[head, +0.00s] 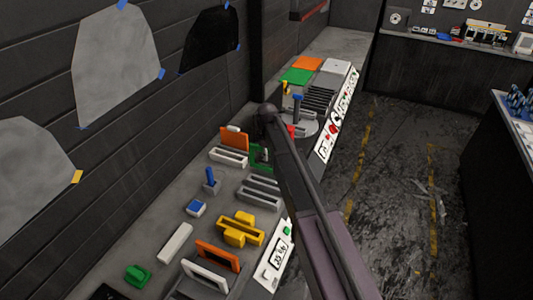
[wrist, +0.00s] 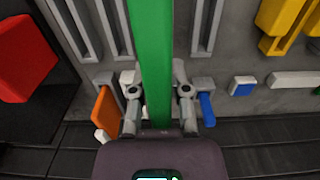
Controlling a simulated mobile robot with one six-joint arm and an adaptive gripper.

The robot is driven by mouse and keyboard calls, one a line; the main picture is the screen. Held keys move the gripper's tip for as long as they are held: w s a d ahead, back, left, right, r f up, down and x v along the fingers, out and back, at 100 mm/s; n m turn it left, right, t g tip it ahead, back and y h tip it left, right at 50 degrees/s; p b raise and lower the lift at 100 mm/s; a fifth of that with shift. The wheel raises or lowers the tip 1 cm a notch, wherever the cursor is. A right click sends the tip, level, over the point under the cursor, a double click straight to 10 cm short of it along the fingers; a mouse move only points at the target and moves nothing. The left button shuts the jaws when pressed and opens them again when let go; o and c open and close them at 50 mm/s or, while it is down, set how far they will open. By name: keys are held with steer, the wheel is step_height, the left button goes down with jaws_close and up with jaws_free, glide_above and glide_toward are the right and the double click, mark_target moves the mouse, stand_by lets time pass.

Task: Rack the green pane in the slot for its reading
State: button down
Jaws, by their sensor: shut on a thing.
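My gripper (wrist: 158,92) is shut on the green pane (wrist: 152,45), which stands up between the two fingers in the wrist view. In the head view a little of the green pane (head: 254,158) shows left of my arm; the arm hides most of the gripper. Grey slotted racks (head: 262,183) lie on the bench just below it. In the wrist view, slots (wrist: 70,28) lie left of the pane and another slot (wrist: 207,25) lies right of it. A white meter (head: 281,255) at the bench front seems to read 35 %.
An orange pane (head: 234,138) stands by a pale rack. A dark wall bounds the left; the floor at right is open.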

mark_target(267, 165)
steer(key=shift+f, duration=0.15)
steer(key=shift+f+b, duration=2.7)
steer(key=shift+b, duration=0.2)
steer(key=shift+f+b, duration=2.35)
stand_by(0.6)
steer(key=c, duration=0.5)
jaws_free()
steer(key=shift+c, duration=0.2)
steer(key=shift+r, duration=0.15)
step_height(267, 165, up, 10)
steer(key=p, duration=1)
steer(key=shift+r, duration=0.1)
